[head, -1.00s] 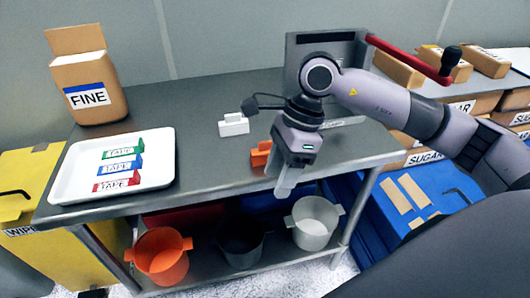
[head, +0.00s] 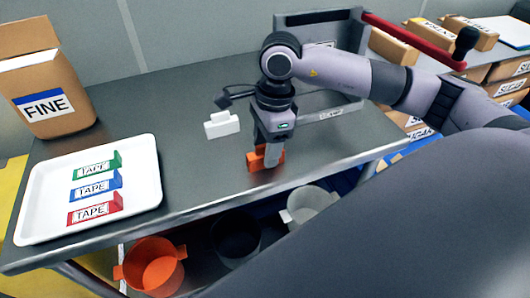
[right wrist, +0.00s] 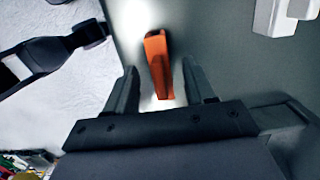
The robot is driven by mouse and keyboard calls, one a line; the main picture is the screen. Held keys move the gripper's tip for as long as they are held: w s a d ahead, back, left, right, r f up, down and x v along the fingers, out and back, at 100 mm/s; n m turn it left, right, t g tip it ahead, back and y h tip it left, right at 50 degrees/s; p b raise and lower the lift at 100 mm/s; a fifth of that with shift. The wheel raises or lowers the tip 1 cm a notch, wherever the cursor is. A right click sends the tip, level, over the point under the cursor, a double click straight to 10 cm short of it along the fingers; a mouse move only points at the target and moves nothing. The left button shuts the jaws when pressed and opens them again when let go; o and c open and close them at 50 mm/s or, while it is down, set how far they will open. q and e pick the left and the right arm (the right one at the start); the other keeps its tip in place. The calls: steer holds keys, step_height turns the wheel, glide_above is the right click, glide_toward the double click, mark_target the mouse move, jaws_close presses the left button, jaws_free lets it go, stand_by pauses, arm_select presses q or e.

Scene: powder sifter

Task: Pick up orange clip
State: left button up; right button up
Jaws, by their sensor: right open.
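The orange clip (head: 256,160) stands on the grey metal table near its front edge in the head view, partly hidden by my right gripper (head: 271,160). In the right wrist view the orange clip (right wrist: 158,66) lies ahead of the right gripper (right wrist: 161,90), between the lines of its two fingers. The fingers are spread, with a gap on each side of the clip. I cannot tell how far above the table the fingertips are. My left gripper is not in view.
A white clip (head: 222,125) stands behind and left of the orange one. A white tray (head: 150,195) with green, blue and red tape pieces is at the left. A box marked FINE (head: 48,112) stands behind it. Orange (head: 153,262), black and white buckets sit below the table.

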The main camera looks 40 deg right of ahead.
step_height(320, 180, down, 2)
steer(key=shift+a+f, duration=0.15)
jaws_close()
